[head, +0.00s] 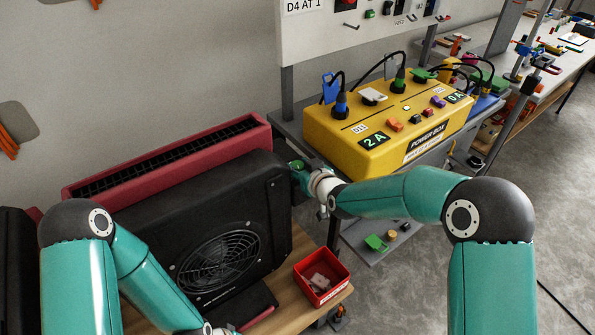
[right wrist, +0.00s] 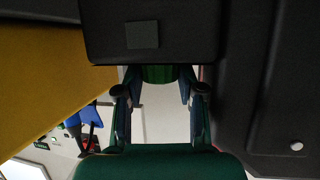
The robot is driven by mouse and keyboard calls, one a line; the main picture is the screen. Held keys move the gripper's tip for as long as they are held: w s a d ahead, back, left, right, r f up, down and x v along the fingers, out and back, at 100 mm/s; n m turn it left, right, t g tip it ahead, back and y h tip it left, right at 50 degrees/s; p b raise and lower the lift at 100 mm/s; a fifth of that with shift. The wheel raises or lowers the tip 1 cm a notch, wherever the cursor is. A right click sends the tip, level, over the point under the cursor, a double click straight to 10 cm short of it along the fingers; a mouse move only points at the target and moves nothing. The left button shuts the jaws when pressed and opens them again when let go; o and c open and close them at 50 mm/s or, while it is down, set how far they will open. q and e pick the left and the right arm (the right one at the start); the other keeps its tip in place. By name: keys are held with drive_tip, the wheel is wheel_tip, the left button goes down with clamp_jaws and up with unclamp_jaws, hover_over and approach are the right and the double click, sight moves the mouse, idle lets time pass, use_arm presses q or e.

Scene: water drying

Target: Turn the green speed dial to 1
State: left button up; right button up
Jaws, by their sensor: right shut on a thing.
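The green speed dial (right wrist: 158,74) shows its ribbed edge in the right wrist view, between the two fingertips of my right gripper (right wrist: 158,92). My right gripper is shut on it. In the head view my right gripper (head: 303,176) is at the right end of the black fan unit (head: 150,215), near its upper corner. A bit of green (head: 297,164) shows there, but the dial's face and any numbers on it are hidden. My left arm comes in at the lower left. Its gripper is outside the picture.
A yellow power box (head: 335,133) with plugs and cables stands right of the fan unit. A dark red slotted unit (head: 230,130) stands behind the fan unit. A red bin (head: 330,291) sits on the wooden table (head: 300,247) in front. A grey lower shelf (head: 375,258) holds small parts.

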drive_tip(key=shift+r, duration=0.1)
drive_tip(key=o, duration=0.9)
drive_tip(key=shift+s, duration=0.2)
drive_tip(key=shift+v, duration=3.9)
drive_tip(key=shift+w+d, duration=0.1)
drive_tip(key=shift+w, duration=0.05)
